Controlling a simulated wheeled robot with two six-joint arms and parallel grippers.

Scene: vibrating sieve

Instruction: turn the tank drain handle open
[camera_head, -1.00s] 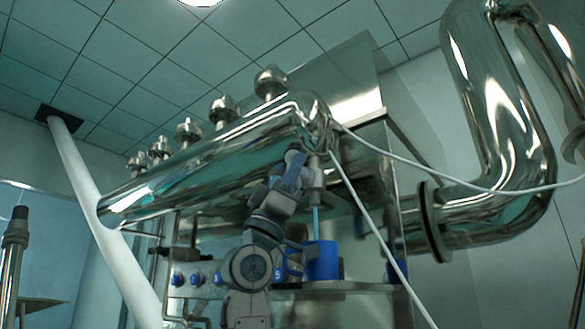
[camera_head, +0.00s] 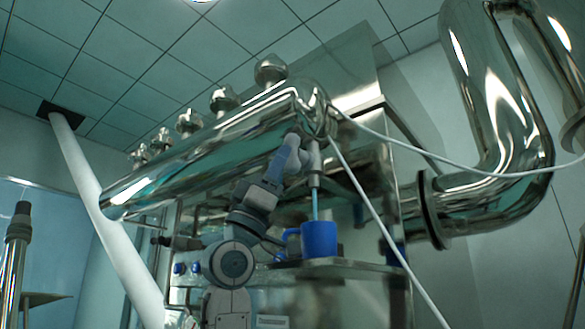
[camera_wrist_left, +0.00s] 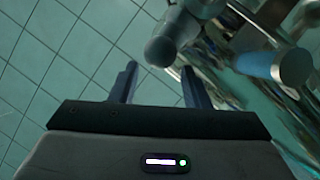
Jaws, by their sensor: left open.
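The steel tank (camera_head: 200,170) lies along the upper middle of the head view. A short vertical spout (camera_head: 314,165) hangs under its right end. A thin blue streak runs from the spout down to a blue cup (camera_head: 321,239) on a ledge. My left arm rises in front of the tank, left of the spout and cup. Its fingers are hard to make out there. In the left wrist view my left gripper (camera_wrist_left: 158,70) is open and empty. A dark grey round end (camera_wrist_left: 161,51) lies beyond its fingertips. I cannot tell which part is the drain handle.
A blue-banded cylinder (camera_wrist_left: 257,65) is right of the fingers in the wrist view. White hoses cross right of the spout. A thick steel pipe (camera_head: 500,205) bends at the right. A slanted white post (camera_head: 108,225) stands at the left.

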